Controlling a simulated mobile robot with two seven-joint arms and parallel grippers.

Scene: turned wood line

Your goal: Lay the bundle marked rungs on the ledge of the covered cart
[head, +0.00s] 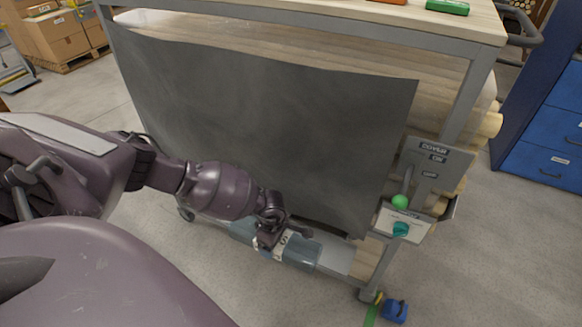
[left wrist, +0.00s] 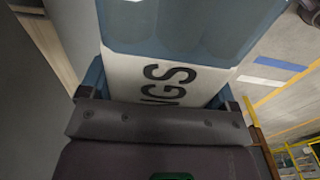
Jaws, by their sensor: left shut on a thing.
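The bundle (head: 303,252) is a bluish wrapped cylinder with a white label, low in front of the covered cart (head: 458,100). In the left wrist view the bundle (left wrist: 180,28) fills the top, and its label (left wrist: 150,75) shows the end of a word, "NGS". My left gripper (head: 272,236) is shut around the bundle at the label. A pale ledge (head: 338,258) runs along the cart's lower front, beside the bundle's right end. I cannot tell whether the bundle touches it. A dark grey cover (head: 260,120) hangs over the cart's front, above the bundle. My right gripper is out of view.
A panel marked "COVER" (head: 436,158) with a green-knobbed lever (head: 400,201) and a teal knob (head: 400,229) stands at the cart's right end. A blue block (head: 395,311) lies by the caster. Blue drawers (head: 550,140) stand right. Cardboard boxes (head: 58,38) are at back left.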

